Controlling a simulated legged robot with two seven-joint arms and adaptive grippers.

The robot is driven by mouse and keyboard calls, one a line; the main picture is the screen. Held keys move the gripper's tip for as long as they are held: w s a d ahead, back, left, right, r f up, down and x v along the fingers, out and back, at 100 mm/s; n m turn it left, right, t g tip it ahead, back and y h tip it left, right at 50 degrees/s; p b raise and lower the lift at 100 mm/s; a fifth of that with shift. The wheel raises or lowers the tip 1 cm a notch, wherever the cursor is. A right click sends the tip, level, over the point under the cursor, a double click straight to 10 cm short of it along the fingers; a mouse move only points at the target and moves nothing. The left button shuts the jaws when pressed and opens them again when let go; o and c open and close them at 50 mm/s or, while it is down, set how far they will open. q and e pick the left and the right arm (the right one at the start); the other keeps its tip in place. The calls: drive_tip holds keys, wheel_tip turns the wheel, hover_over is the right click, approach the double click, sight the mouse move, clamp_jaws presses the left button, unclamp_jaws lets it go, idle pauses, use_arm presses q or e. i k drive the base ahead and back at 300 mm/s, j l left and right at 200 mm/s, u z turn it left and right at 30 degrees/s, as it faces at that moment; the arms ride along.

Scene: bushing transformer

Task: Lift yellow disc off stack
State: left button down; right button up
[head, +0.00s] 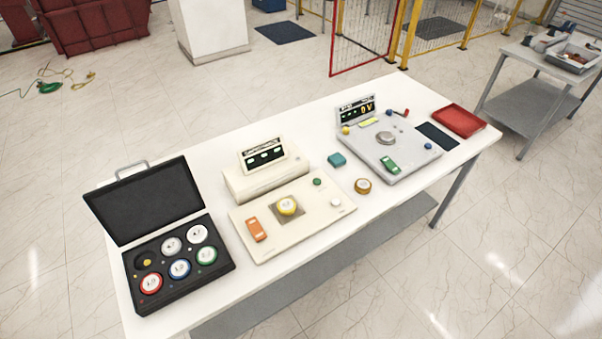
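A yellow-rimmed disc (287,205) with a white top sits on a dark square pad on the beige panel (262,243), near the middle of the white table. Whether other pieces lie under it is too small to tell. A brown-gold round piece (363,186) lies on the table to the right of the panel. The open black case (181,285) at the left holds white, red, blue and green discs. Its upper left recess (147,260) holds no large disc, only a small yellow spot. Neither of my grippers is in view.
An orange piece (256,229) is on the beige panel, with a display box (263,173) behind it. The table's front edge is mostly clear.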

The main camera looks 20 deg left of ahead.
sight(286, 206)
drive_tip(key=l+u, duration=0.1)
drive_tip(key=u, duration=0.25)
drive_tip(key=i+l+u, duration=0.1)
drive_tip(key=u, duration=0.25)
